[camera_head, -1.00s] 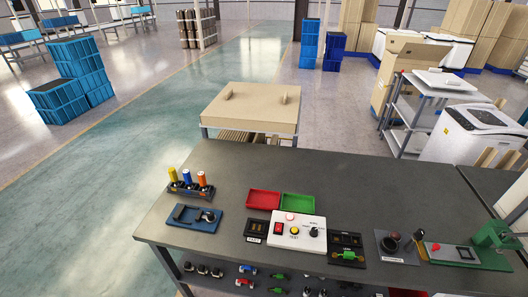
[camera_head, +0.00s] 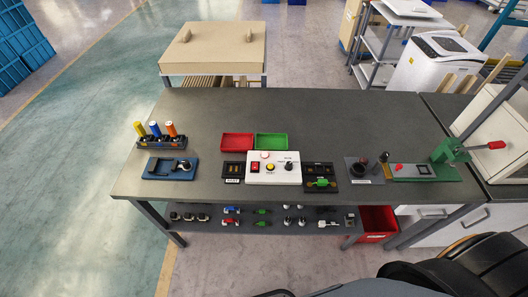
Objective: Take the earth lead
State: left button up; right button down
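No piece can be surely told as the earth lead. A small green part (camera_head: 321,183) sits on a black block (camera_head: 319,171) at the right of the white test box (camera_head: 264,178). Small green pieces (camera_head: 262,211) also lie on the shelf (camera_head: 205,223) under the bench, among red, blue, white and dark pieces. The test box has a red switch, a yellow button and a dark knob. Neither of my grippers shows; dark rounded parts at the bottom right seem to be my own arm.
The grey bench (camera_head: 330,115) also holds a blue fixture (camera_head: 157,168), a rack of coloured drivers (camera_head: 163,143), red (camera_head: 237,140) and green (camera_head: 271,141) trays, a joystick block (camera_head: 362,163) and a green press (camera_head: 449,151). A red bin (camera_head: 378,222) is below. The bench's back is clear.

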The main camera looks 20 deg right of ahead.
aim_at(321, 183)
jog(key=z, duration=1.2)
